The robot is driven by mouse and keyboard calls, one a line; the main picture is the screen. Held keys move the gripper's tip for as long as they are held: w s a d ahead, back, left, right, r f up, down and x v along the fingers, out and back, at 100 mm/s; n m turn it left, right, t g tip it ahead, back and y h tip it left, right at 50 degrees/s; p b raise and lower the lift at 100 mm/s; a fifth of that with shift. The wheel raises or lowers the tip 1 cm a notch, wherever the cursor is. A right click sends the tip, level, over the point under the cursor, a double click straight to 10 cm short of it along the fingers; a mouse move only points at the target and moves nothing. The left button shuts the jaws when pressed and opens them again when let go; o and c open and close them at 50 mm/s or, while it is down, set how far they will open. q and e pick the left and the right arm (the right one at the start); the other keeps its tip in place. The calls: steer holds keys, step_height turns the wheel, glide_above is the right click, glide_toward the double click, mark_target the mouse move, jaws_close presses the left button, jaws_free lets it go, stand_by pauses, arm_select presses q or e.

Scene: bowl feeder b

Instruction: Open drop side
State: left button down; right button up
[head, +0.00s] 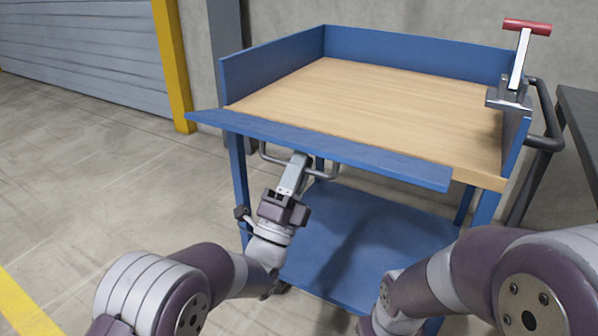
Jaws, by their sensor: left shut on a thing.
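The drop side (320,148) is the long blue panel along the near edge of the cart in the head view. It is swung outward from the tray and lies tilted, close to flat. A grey bar handle (325,176) shows below it. My left gripper (299,163) is under the panel and shut on this handle, its fingertips partly hidden by the panel. A lever with a red grip (526,27) stands upright on a grey bracket at the cart's right corner. My right arm shows at lower right, but its gripper is out of view.
The cart's wooden deck (370,105) is empty, with fixed blue walls (420,52) at the back and left. A blue lower shelf (350,225) is below. A dark push handle (546,120) and a dark table (580,125) are at right. Floor at left is clear.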

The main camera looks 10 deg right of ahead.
arm_select(q)
steer(key=shift+f, duration=0.35)
stand_by(0.3)
steer(key=c, duration=1.3)
jaws_free()
steer(key=shift+w, duration=0.1)
steer(key=shift+c, duration=0.2)
steer(key=p+v, duration=0.2)
steer(key=v, duration=1)
steer(key=shift+s+f, duration=0.25)
steer(key=shift+a, duration=0.1)
steer(key=shift+c, duration=0.3)
